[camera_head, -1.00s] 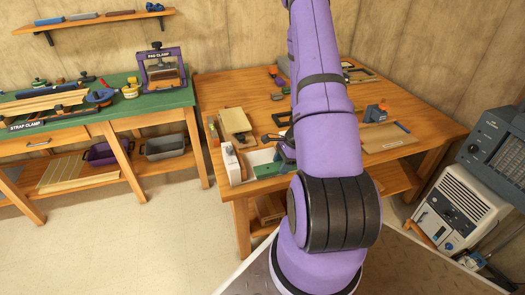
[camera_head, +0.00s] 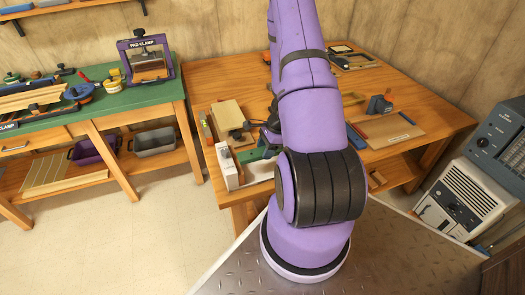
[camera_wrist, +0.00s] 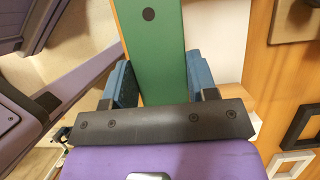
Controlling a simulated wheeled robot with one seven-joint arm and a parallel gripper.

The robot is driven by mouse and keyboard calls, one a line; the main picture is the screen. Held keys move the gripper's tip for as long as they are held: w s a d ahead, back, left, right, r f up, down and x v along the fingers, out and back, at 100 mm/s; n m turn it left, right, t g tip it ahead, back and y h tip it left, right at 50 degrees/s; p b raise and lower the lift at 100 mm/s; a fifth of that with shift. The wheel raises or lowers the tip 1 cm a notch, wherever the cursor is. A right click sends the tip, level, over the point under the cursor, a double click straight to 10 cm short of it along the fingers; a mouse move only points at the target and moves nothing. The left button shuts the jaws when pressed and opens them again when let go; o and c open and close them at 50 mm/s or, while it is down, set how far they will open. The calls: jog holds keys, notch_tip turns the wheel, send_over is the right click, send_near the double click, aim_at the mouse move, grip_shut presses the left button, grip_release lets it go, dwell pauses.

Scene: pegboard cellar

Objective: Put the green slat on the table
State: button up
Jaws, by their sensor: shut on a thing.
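The green slat (camera_wrist: 155,50) is a long flat bar with a dark round spot near its far end in the wrist view. It lies between the two blue fingers of my gripper (camera_wrist: 163,82), which is shut on it. In the head view a green part of the slat (camera_head: 254,154) shows left of my arm, over the white tray at the table's front left corner. My arm hides most of my gripper there. The wooden table (camera_head: 425,101) stands under and behind my arm.
A white box (camera_head: 227,168) stands at the table's left corner beside the white tray (camera_head: 262,174). A tan block (camera_head: 227,114) lies behind them. A brown board (camera_head: 388,130) lies at right.

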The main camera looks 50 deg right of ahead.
jog(key=shift+w+d+f, duration=0.15)
jog(key=shift+w+f, duration=0.1)
jog(key=shift+s+f, duration=0.15)
jog(key=shift+f, duration=1.2)
jog(key=shift+f, duration=0.1)
jog(key=o, duration=1)
jog(key=shift+c, duration=0.2)
